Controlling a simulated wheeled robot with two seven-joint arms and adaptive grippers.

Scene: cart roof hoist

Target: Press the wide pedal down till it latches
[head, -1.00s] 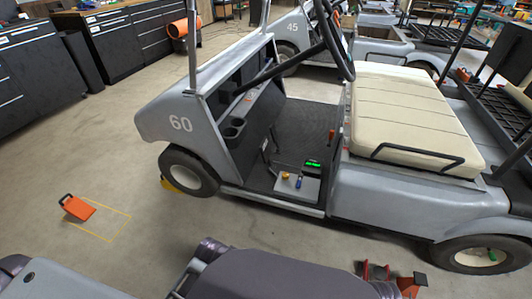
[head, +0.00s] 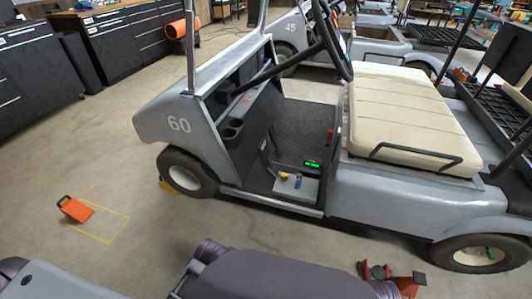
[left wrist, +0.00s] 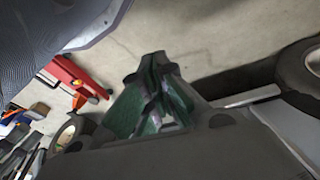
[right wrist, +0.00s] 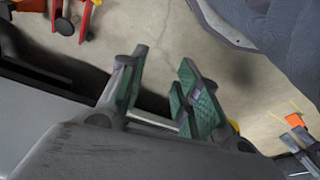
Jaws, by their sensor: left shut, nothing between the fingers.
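I cannot clearly make out the wide pedal. Small dark upright parts (head: 264,148) stand in the footwell of the grey cart marked 60 (head: 180,125), too small to tell apart. A red floor device (head: 376,271) with a dark plate on its right part (head: 418,278) is partly hidden at the bottom of the head view. It also shows in the left wrist view as red beams (left wrist: 75,80). My left gripper (left wrist: 153,62) is shut and empty above the floor. My right gripper (right wrist: 162,68) is open and empty above the floor. Neither gripper shows in the head view.
An orange wedge (head: 75,209) lies by a yellow floor outline (head: 105,238). A yellow wedge (head: 169,187) sits at the cart's front wheel. A box with a green display (head: 312,165) is on the cart floor.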

